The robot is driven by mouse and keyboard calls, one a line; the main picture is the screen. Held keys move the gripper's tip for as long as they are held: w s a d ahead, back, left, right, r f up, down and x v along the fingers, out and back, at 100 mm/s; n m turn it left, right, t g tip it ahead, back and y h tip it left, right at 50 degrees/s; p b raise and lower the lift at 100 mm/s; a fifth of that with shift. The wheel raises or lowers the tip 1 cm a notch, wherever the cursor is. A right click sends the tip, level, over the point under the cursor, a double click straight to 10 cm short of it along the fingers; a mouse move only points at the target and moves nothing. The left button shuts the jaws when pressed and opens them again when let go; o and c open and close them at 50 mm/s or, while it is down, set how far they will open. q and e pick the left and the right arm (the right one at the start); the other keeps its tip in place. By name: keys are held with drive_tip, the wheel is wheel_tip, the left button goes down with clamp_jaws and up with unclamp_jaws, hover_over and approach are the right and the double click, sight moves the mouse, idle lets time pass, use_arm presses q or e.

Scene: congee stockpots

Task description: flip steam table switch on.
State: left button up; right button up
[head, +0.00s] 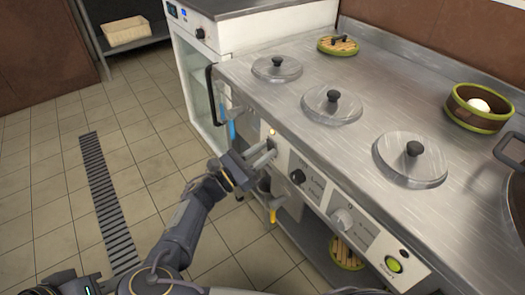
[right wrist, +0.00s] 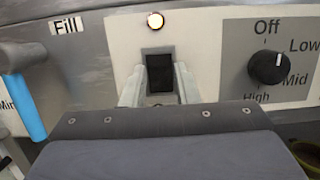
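The steam table (head: 250,85) is a stainless counter with a control panel along its front. A black rocker switch (right wrist: 160,75) sits on the panel, with a small lamp (right wrist: 155,20) glowing amber above it; the lamp also shows in the head view (head: 271,132). My right gripper (head: 270,153) is at the panel. Its two pale fingers stand apart, one on each side of the switch in the right wrist view, with nothing held. I cannot tell whether they touch it. Dark parts of my left arm show at the bottom left of the head view; its fingers cannot be made out.
A black knob marked Off, Low, Mid, High (right wrist: 269,65) is right of the switch. A blue-handled Fill lever (right wrist: 24,105) is left of it. A yellow-handled valve (head: 273,213) hangs below.

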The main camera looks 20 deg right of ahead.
drive_tip(key=o, duration=0.4)
drive_tip(key=shift+c, duration=0.2)
drive_tip(key=v, duration=0.7)
drive_tip(key=shift+a, duration=0.4)
drive_tip(key=shift+s, duration=0.15)
